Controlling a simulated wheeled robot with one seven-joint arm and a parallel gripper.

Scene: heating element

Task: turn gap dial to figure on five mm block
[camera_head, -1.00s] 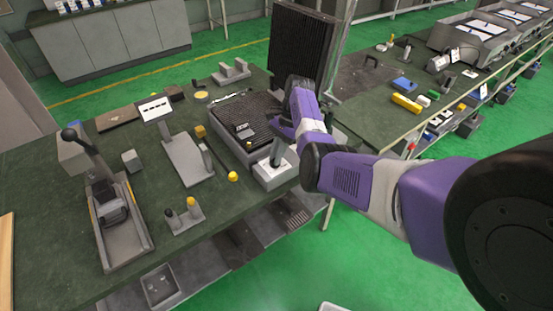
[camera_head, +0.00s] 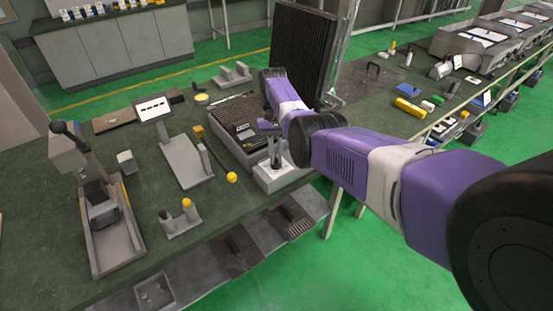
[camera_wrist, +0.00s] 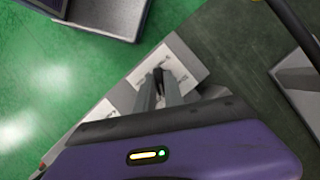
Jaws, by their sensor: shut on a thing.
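The gap dial (camera_wrist: 158,77) shows in the wrist view as a small dark knob on a white plate (camera_wrist: 182,58). My gripper (camera_wrist: 164,88) is shut on this knob, and its fingers hide part of it. In the head view, my gripper (camera_head: 271,150) points down at the white-topped box (camera_head: 280,176) at the bench's front edge, and the dial is hidden there. A dark block with a pale label (camera_head: 245,133) lies on the ribbed plate behind the box. Its figure is too small to read, and I cannot tell if it is the five mm block.
A yellow ball-topped knob (camera_head: 231,177), a grey stand with a tilted white panel (camera_head: 153,109) and a lever press (camera_head: 108,215) stand to the left. A tall dark finned panel (camera_head: 303,50) rises behind my arm. Green floor lies past the front edge.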

